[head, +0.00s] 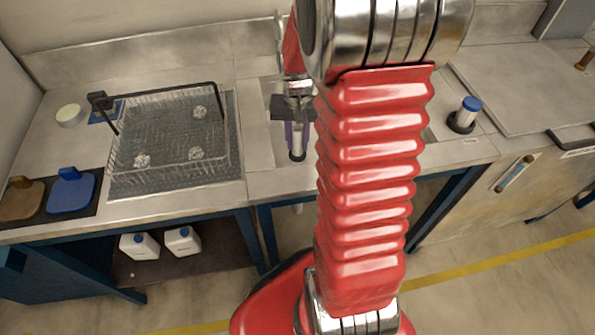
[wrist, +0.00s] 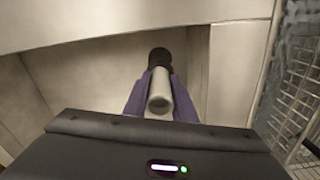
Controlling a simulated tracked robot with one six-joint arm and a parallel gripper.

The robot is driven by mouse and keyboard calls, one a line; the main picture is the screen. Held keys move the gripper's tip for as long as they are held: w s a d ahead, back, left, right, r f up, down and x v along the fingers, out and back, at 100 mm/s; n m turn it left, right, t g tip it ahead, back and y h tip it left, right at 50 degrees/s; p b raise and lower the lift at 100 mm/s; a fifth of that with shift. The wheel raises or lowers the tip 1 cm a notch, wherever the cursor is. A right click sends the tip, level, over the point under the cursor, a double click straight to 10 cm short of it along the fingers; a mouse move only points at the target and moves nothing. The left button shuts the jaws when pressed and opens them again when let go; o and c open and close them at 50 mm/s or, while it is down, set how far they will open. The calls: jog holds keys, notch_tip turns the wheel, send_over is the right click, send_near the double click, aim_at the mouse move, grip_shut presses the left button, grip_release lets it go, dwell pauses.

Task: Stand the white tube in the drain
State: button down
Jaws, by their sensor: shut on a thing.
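The white tube (head: 297,143) is between the purple fingers of my gripper (head: 296,132), upright or nearly so, over the sink basin left of my red arm. In the wrist view my gripper (wrist: 160,103) is shut on the tube (wrist: 160,88), with one finger on each side. A black round part (wrist: 159,57) shows at the tube's far end. I cannot tell whether it is the drain or the tube's own foot, nor whether the tube is seated. No separate drain opening is visible.
A wire basket (head: 168,132) stands on a grey mat left of the sink; its edge is close in the wrist view (wrist: 298,95). A blue-capped cylinder (head: 466,113) stands in a black holder at right. My arm hides part of the basin.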

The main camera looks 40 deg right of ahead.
aim_at(297, 154)
jog(key=shift+f, duration=3)
jog(key=shift+f, duration=1.85)
jog(key=shift+f, duration=0.15)
jog(key=c, duration=1.5)
grip_release()
jog(key=shift+o, duration=0.2)
notch_tip(297, 154, up, 12)
jog(key=shift+r, duration=0.15)
